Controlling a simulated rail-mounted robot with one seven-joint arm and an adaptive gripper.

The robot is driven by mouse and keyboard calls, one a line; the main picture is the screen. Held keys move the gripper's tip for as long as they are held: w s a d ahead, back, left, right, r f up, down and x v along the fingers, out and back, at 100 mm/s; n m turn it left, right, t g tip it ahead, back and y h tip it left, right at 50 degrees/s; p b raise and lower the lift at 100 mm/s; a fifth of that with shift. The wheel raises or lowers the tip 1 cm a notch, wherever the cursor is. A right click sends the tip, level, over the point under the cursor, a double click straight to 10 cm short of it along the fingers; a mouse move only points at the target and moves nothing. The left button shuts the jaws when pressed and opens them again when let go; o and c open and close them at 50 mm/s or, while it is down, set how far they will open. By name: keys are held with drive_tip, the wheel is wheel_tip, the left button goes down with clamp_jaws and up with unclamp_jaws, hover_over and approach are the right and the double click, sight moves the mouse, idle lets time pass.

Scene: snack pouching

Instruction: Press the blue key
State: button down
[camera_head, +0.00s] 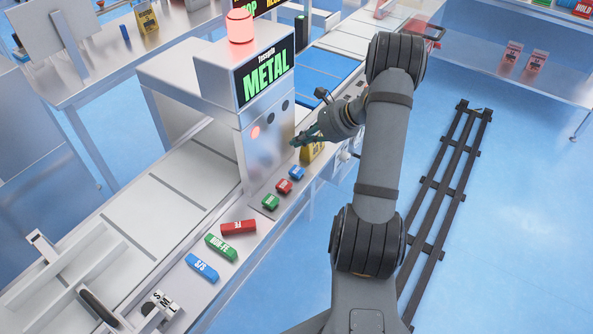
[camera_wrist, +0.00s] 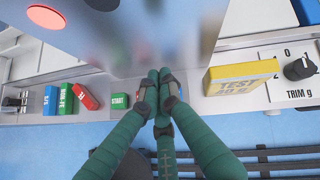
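A small blue key (camera_head: 297,172) sits on the front ledge of the metal detector, at the right end of a row with a red key (camera_head: 283,186) and a green key (camera_head: 270,201). My gripper (camera_head: 305,138) is above and beyond the blue key, close to the detector's front, apart from the key. In the wrist view the green fingers (camera_wrist: 160,76) are drawn together with nothing seen between them.
The detector cabinet (camera_head: 262,90) shows METAL under a lit red lamp (camera_head: 240,27). Red, green and blue test blocks (camera_head: 201,267) lie on the ledge at lower left. A yellow TEST block (camera_wrist: 242,77) stands right of my fingers, near a TRIM knob (camera_wrist: 299,68).

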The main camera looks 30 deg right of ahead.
sight(299, 170)
wheel_tip(299, 170, down, 8)
drive_tip(key=b, duration=0.6)
drive_tip(key=shift+f+b, duration=0.3)
drive_tip(key=shift+f, duration=0.05)
drive_tip(key=shift+f, duration=0.1)
idle(0.9)
drive_tip(key=shift+f+b, duration=0.35)
drive_tip(key=shift+b, duration=0.2)
drive_tip(key=shift+f+b, duration=0.5)
drive_tip(key=shift+b, duration=0.05)
idle(0.5)
drive_tip(key=shift+r, duration=0.1)
drive_tip(key=shift+r+p, duration=0.7)
drive_tip(key=shift+r, duration=0.2)
